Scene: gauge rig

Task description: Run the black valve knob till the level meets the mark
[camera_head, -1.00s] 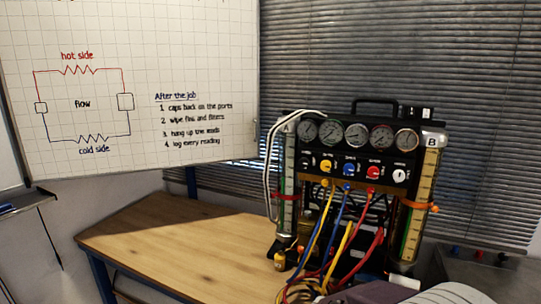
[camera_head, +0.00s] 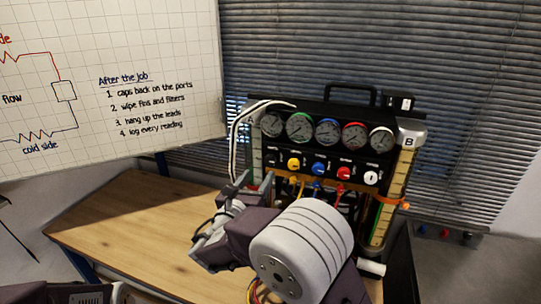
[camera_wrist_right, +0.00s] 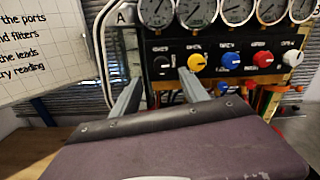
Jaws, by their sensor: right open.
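The black valve knob (camera_head: 271,158) is leftmost in the knob row on the gauge rig and is hard to make out against the black panel. In the right wrist view the black knob (camera_wrist_right: 161,63) sits just beyond my right gripper (camera_wrist_right: 160,80), roughly between its fingertips. That gripper (camera_head: 255,181) is open and empty, in front of the rig's lower left. Sight tube A (camera_head: 257,158) stands at the rig's left; my gripper hides its lower part, and its level and mark cannot be read. Tube B (camera_head: 398,175) has an orange band (camera_head: 403,204). My left gripper is not in view.
Yellow (camera_head: 293,163), blue (camera_head: 319,168), red (camera_head: 344,173) and white (camera_head: 371,178) knobs continue the row, below several gauges (camera_head: 328,131). Pale hoses (camera_head: 236,135) loop at the left. The wooden table (camera_head: 130,230) is clear at left. A whiteboard (camera_head: 165,70) stands behind.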

